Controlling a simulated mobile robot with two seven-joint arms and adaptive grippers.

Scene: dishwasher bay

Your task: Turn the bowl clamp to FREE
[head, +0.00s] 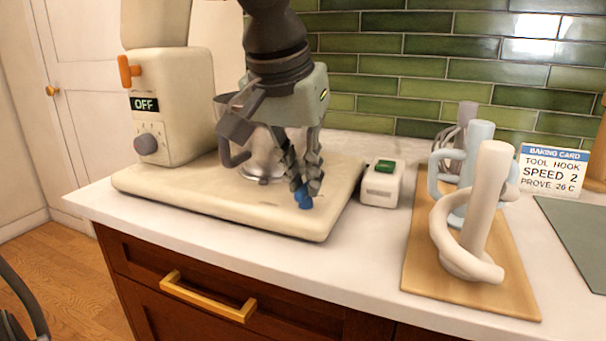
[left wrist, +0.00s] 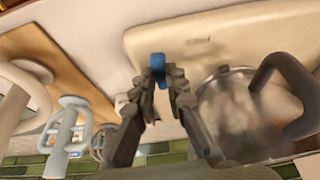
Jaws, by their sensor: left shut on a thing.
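The bowl clamp is a small blue lever (head: 304,199) on the front right part of the cream mixer base (head: 215,207). My left gripper (head: 304,190) reaches down from above with its fingertips closed around the clamp. In the left wrist view the blue clamp (left wrist: 158,66) shows between the two fingertips (left wrist: 165,78). The fingers hide part of it, and I cannot read any FREE marking. The metal bowl (head: 262,165) stands on the base behind and left of the gripper, partly hidden by it. My right gripper is not in view.
The mixer body (head: 178,105) shows OFF, with an orange lever (head: 126,70) and a grey dial (head: 146,144). A white box with a green button (head: 382,184) stands close right of the base. Mixer tools stand on a wooden board (head: 425,265). A baking card (head: 552,170) stands behind.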

